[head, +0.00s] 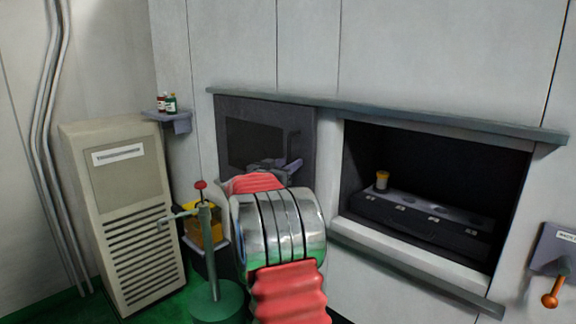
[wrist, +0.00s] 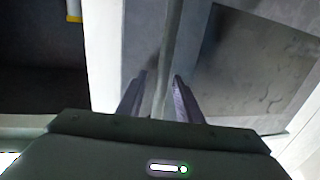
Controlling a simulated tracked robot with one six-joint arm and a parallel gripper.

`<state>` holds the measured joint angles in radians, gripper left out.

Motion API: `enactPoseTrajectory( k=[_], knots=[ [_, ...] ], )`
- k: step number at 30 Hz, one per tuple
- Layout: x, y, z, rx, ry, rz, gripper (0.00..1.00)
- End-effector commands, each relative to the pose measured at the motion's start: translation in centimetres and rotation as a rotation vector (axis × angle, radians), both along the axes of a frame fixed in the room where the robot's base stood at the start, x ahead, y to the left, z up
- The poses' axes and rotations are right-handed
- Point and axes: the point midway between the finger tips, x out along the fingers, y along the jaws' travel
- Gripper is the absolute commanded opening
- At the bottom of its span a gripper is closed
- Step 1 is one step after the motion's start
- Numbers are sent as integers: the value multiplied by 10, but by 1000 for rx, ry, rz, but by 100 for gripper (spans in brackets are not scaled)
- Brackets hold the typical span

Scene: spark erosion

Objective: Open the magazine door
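The magazine door (head: 219,135) is a dark grey panel with a darker window, on the wall left of a wide open recess. Its upright bar handle (head: 297,143) is near the panel's right edge. My gripper (head: 283,167) is at the lower part of this handle, partly hidden behind my arm. In the wrist view, the handle (wrist: 171,45) runs between the two fingers of my gripper (wrist: 160,80). The fingers stand apart, with a gap beside the bar. The window shows to the right of the bar.
The recess (head: 436,165) holds a dark rack (head: 420,215) with a yellow-topped pot (head: 382,180). A grey ledge (head: 400,116) runs above. A cabinet (head: 130,240), a green stand (head: 215,300) and a small shelf with bottles (head: 168,103) are at left. An orange-knobbed lever (head: 550,299) is at far right.

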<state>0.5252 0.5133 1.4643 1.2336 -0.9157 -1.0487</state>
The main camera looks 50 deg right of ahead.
Motion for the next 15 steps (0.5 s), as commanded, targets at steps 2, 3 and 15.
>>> enactPoseTrajectory(
  k=[2, 3, 15],
  knots=[
    [0, 3, 0, 0, 0, 0, 33],
    [0, 5, 0, 0, 0, 1, 33],
    [-12, 60, 0, 0, 0, 2, 33]
  ],
)
